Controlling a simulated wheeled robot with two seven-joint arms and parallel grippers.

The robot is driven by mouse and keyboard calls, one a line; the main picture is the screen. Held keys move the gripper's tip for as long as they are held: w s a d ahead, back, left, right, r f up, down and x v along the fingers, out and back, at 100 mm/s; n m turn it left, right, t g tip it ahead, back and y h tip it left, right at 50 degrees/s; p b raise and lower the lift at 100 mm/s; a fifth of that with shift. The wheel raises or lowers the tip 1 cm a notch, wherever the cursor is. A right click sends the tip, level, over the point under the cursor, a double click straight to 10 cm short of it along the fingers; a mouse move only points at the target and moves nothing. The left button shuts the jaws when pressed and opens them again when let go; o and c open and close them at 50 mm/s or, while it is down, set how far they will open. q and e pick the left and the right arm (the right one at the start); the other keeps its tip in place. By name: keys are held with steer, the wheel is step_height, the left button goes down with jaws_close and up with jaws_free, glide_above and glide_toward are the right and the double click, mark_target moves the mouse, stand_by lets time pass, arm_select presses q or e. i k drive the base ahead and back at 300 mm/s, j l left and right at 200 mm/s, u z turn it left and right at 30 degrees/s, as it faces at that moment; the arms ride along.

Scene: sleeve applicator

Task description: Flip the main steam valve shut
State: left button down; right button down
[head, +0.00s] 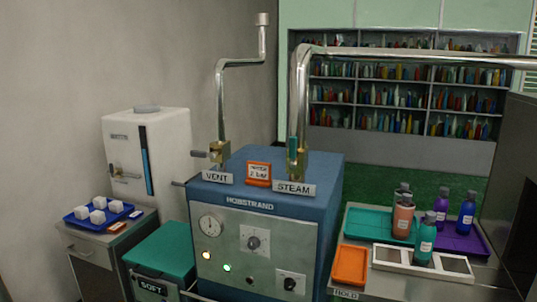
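The steam valve (294,146) is on the large bent metal pipe rising from the top of the blue machine (335,180), behind the STEAM label (294,189). Its green handle stands upright, along the pipe; its brass body is partly hidden by the label. A second brass valve (220,152) is on the thinner pipe behind the VENT label (217,178), with a handle pointing left. Neither of my grippers shows in the head view.
An orange sign (258,173) stands between the two labels. The machine's front has a gauge (210,225), dials and lit lamps. At right, a table holds several bottles (403,215) and trays (350,265). A white fridge (150,150) and blue tray (75,217) are at left.

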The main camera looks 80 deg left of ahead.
mark_target(293, 164)
steer(key=u, duration=0.45)
steer(key=j+u, duration=0.1)
steer(key=u, duration=0.8)
steer(key=j+u, duration=0.1)
steer(key=u, duration=0.8)
steer(key=j+u, duration=0.1)
steer(key=u, duration=0.35)
